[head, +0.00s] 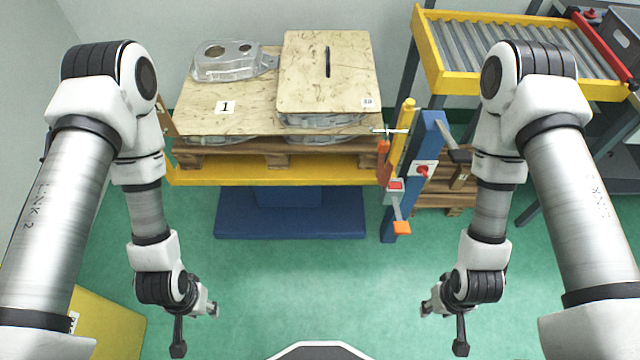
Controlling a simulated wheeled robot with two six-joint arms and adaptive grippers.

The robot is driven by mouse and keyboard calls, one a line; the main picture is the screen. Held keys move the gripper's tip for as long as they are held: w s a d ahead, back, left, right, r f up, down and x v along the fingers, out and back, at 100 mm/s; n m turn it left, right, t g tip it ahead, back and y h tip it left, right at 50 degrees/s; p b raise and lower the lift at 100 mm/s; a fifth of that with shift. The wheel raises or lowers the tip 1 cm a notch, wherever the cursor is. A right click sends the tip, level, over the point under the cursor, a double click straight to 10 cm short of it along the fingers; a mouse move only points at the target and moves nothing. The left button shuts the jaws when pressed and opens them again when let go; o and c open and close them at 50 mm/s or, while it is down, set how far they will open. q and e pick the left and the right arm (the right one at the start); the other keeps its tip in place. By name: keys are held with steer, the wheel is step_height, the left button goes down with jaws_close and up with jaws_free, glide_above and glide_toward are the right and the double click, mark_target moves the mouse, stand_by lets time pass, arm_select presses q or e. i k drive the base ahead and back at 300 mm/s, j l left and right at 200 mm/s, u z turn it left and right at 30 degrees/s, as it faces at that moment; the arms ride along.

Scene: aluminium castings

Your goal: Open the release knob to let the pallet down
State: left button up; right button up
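The wooden pallet (235,160) lies on the yellow lift platform (275,174), above a blue base (290,222). It carries plywood sheets and castings. A blue post (430,130) stands at the platform's right. A red knob (422,170) sits on a pale plate on this post, and a red button (395,186) sits on a box beside it. A thin T-shaped bar (389,131) is also there; I cannot tell which is the release knob. My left gripper (196,327) and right gripper (444,327) hang empty in front, far from the post, fingers apart.
A numbered plywood sheet (226,120) holds a casting (225,62); a higher sheet (315,85) lies on castings. A yellow roller conveyor (500,80) stands at the back right. An orange pedal (402,228) is low by the post. The green floor (320,290) ahead is clear.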

mark_target(423, 170)
steer(key=j+z, duration=0.4)
steer(key=j, duration=0.7)
steer(key=l+u, duration=0.3)
steer(key=l, duration=0.5)
steer(key=l+u, duration=0.3)
steer(key=l, duration=0.5)
steer(key=k+l+u, duration=0.1)
steer(key=l+u, duration=0.2)
steer(key=l, duration=0.45)
